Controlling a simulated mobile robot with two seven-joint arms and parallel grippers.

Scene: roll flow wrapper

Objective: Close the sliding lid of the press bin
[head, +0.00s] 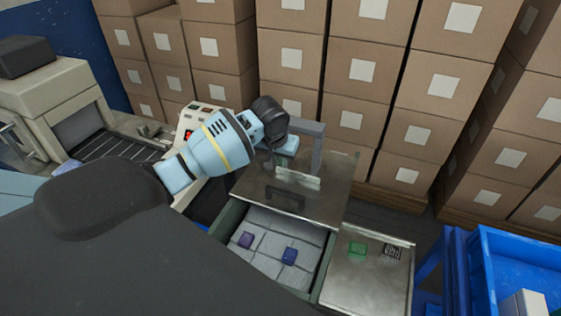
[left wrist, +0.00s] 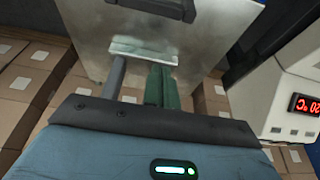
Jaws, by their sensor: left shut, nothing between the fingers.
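The press bin (head: 322,262) stands at lower centre in the head view, its front part open. Its sliding lid (head: 325,170) is a grey metal plate covering the back part, with a dark handle (head: 285,197) near its front edge. A pale upright tab (head: 297,179) stands on the lid behind the handle. The lid (left wrist: 195,25) and tab (left wrist: 143,48) also show in the left wrist view. My left gripper (head: 288,153) is shut and empty, just behind the tab; I cannot tell whether it touches. Its fingers (left wrist: 162,87) show together in the left wrist view. My right gripper is not in view.
A metal side plate (head: 370,285) carries a green piece (head: 357,249). A grey post (head: 317,150) rises behind the lid. Boxes (head: 365,75) fill the back; a blue crate (head: 515,255) stands right.

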